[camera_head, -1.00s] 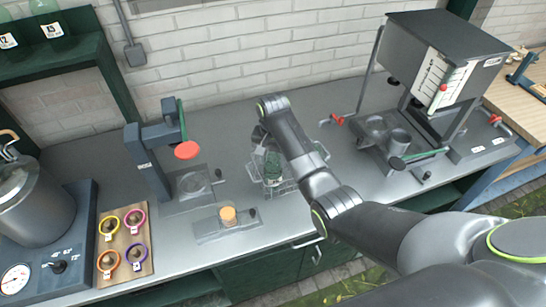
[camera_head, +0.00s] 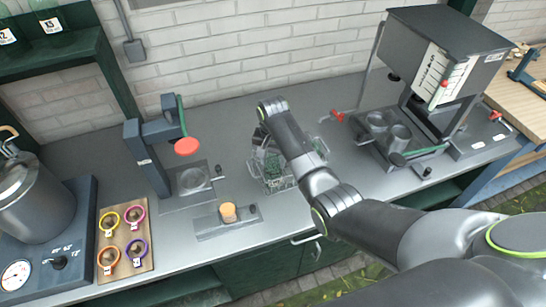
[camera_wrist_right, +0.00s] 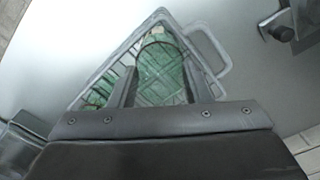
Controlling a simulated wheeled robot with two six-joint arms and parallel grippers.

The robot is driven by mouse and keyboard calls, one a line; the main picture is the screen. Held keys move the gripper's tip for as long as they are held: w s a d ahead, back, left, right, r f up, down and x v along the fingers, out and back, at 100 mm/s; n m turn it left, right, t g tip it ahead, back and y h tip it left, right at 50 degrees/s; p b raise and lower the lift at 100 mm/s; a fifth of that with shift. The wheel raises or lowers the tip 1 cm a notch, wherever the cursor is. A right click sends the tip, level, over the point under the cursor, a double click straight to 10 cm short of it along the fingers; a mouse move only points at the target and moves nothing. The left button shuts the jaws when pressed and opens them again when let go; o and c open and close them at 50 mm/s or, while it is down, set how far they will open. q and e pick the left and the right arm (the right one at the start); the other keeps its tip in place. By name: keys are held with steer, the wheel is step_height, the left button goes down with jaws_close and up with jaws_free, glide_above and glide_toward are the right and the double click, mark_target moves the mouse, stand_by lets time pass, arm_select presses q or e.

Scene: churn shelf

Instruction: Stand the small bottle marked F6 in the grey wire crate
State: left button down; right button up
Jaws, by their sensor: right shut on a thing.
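The grey wire crate (camera_head: 283,187) stands on the grey counter near the middle of the head view. My right gripper (camera_head: 262,140) points down over it, partly hidden by my own wrist. In the right wrist view the right gripper (camera_wrist_right: 163,92) is shut on a green glass bottle (camera_wrist_right: 160,68), which appears inside the crate's wire walls (camera_wrist_right: 196,32). Another green bottle shows at the left of the crate (camera_wrist_right: 100,92). No F6 marking is readable, and I cannot tell whether the held bottle touches the crate floor. My left gripper is out of view.
A press with a red-orange disc (camera_head: 187,146) stands left of the crate. A small plate with an orange piece (camera_head: 228,211) lies in front. A dark machine (camera_head: 440,75) with metal cups stands right. Green bottles stand on a shelf (camera_head: 45,48) at upper left.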

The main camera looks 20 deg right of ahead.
steer(key=o, duration=1.4)
steer(key=shift+c, duration=0.8)
steer(key=shift+r+p, duration=0.35)
steer(key=shift+r, duration=3.15)
